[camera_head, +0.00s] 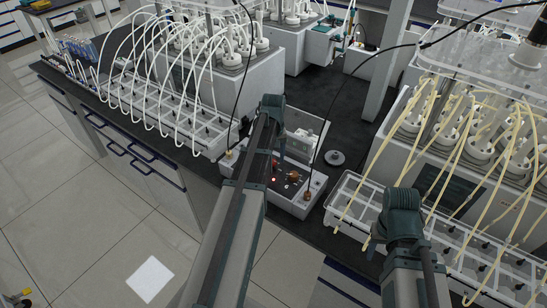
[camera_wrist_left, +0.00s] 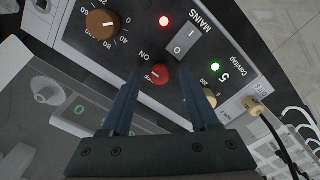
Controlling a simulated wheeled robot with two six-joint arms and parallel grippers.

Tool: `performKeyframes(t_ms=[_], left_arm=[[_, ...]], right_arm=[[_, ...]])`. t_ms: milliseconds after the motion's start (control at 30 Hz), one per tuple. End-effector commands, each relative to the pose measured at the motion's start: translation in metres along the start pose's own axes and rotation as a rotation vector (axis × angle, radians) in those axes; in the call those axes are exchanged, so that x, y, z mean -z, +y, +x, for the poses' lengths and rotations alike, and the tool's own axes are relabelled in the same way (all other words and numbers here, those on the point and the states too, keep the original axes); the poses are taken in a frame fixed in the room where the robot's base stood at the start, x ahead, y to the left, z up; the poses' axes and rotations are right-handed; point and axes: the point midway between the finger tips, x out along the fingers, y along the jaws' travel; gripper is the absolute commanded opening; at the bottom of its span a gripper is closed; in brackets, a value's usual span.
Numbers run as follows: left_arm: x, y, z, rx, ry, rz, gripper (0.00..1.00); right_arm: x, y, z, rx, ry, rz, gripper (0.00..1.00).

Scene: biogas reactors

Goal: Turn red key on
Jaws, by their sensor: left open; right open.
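The red key (camera_wrist_left: 160,75) is a round red knob on a dark control panel (camera_wrist_left: 215,22) in the left wrist view, with the word ON printed beside it. My left gripper (camera_wrist_left: 160,80) is open, with one finger on each side of the red key in the picture. I cannot tell whether the fingers touch it or are still above it. In the head view, my left gripper (camera_head: 283,160) points down over the control box (camera_head: 306,209), and the red key cannot be made out there. My right gripper (camera_head: 374,245) is open and empty near the right rack.
On the panel are a brown dial (camera_wrist_left: 102,24), a MAINS switch (camera_wrist_left: 184,41), a lit red lamp (camera_wrist_left: 164,21) and a lit green lamp (camera_wrist_left: 214,67). Racks with white tubes (camera_head: 150,105) and yellow tubes (camera_head: 470,240) flank the box. A round metal piece (camera_head: 334,158) lies on the dark bench.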

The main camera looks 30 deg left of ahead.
Motion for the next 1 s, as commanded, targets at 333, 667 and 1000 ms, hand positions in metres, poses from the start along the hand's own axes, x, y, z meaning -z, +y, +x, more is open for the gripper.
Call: performKeyframes(t_ms=[333,667,1000], left_arm=[[0.0,0.0,-0.044,0.0,0.0,0.0,0.61],[0.0,0.0,-0.096,0.0,0.0,0.0,0.61],[0.0,0.0,-0.133,0.0,0.0,0.0,0.61]], right_arm=[[-0.003,0.004,-0.043,0.0,0.0,-0.001,0.5],[-0.006,0.009,-0.095,0.001,0.0,0.002,0.5],[-0.008,0.012,-0.133,0.003,0.0,0.012,0.5]])
